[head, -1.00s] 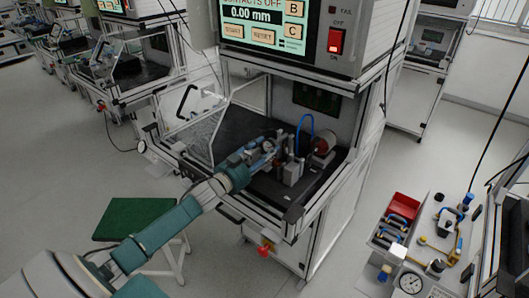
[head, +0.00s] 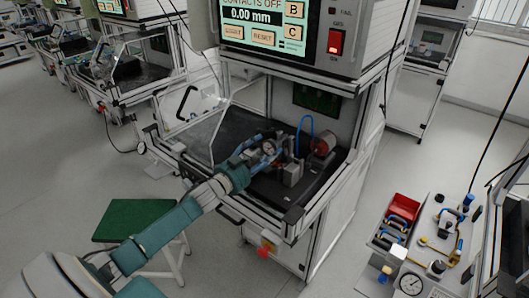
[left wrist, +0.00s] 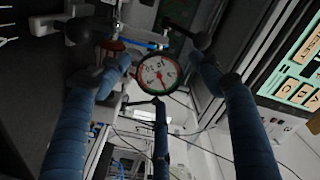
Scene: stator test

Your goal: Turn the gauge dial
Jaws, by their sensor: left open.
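The gauge dial (head: 268,147) is a small round white face in the fixture inside the test station. In the left wrist view the gauge dial (left wrist: 158,74) has a red and green rim and a red needle. My left gripper (head: 259,149) is open at the gauge, and its blue fingers are spread. In the left wrist view the fingers of my left gripper (left wrist: 156,68) stand left, right and below the dial. I cannot tell whether any finger touches it. My right gripper is not in view.
The test station (head: 245,190) has a metal frame around the fixture, with a blue hose (head: 305,125) and a red-brown cylinder (head: 324,145) close to the right. A screen box (head: 270,40) overhangs it. A green stool (head: 137,220) stands in front. Another gauge (head: 411,284) lies on the right bench.

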